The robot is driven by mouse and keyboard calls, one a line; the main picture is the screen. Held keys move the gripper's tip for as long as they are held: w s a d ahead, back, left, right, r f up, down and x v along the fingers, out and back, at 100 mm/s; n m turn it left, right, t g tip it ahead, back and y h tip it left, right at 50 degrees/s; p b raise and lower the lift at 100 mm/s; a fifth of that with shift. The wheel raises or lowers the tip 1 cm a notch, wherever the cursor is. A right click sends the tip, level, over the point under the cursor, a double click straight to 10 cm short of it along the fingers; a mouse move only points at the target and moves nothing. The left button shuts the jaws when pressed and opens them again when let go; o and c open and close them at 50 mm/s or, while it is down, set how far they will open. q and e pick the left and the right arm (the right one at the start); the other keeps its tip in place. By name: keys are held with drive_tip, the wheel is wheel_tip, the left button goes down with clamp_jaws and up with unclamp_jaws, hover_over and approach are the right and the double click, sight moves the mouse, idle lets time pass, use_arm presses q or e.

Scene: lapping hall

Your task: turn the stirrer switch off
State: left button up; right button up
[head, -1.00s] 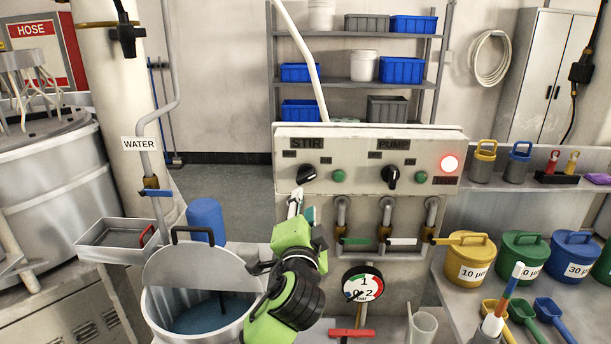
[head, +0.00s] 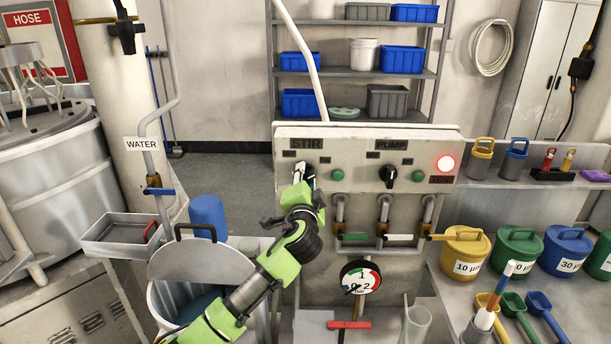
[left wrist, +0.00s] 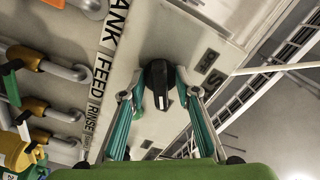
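The stirrer switch is a black rotary knob under the STIR label (head: 306,143) on the grey control panel (head: 345,158). My left gripper (head: 304,173) is raised in front of the knob and mostly hides it in the head view. In the left wrist view the knob (left wrist: 158,82) with its white mark stands between the two teal-padded fingers (left wrist: 160,95). The fingers are apart, with a gap on each side of the knob. My right gripper is not in view.
Right of the knob are a green button (head: 336,174), the pump knob (head: 389,175) and a lit red lamp (head: 446,163). Several valves with coloured levers (head: 398,238) hang below the panel. A lidded pail (head: 190,262) stands at lower left, coloured tubs (head: 464,252) at right.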

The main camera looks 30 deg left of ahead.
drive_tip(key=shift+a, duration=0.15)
use_arm(q)
clamp_jaws()
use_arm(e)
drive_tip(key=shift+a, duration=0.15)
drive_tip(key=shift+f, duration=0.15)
use_arm(q)
drive_tip(key=n+b, duration=0.3)
drive_tip(key=shift+d+f, duration=0.1)
drive_tip(key=shift+f, duration=0.2)
drive_tip(key=n+b, duration=0.3)
drive_tip(key=n, duration=0.1)
drive_tip(key=shift+n, duration=0.3)
drive_tip(key=shift+r+n+b, duration=0.2)
drive_tip(key=shift+n+b, duration=0.85)
drive_tip(key=shift+n, duration=1.05)
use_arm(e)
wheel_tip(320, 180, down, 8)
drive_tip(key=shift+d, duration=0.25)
